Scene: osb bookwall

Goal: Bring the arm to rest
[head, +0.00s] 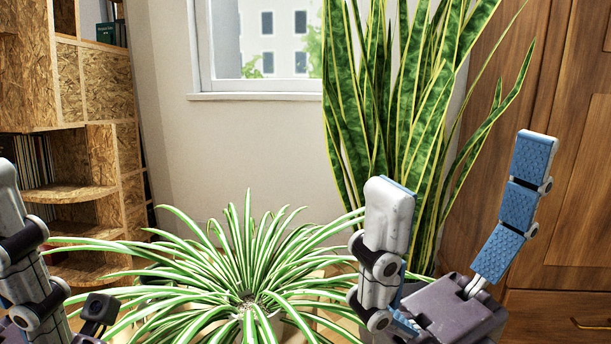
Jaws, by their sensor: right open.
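My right gripper (464,172) is at the lower right, pointing up, with its blue-padded fingers spread wide. It is open, and nothing shows between its fingers. Its left finger stands in front of the tall snake plant's lower leaves, and its right finger stands in front of the wooden cabinet. My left gripper (28,262) is only partly in view at the lower left edge. One grey finger and dark joints show there; the rest is cut off, so I cannot tell its opening.
A spider plant (245,265) spreads its leaves between my grippers. A tall snake plant (400,110) stands behind the right one. An OSB bookshelf (100,85) is at the left, a wooden cabinet (575,150) at the right. A window (265,95) is at the back.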

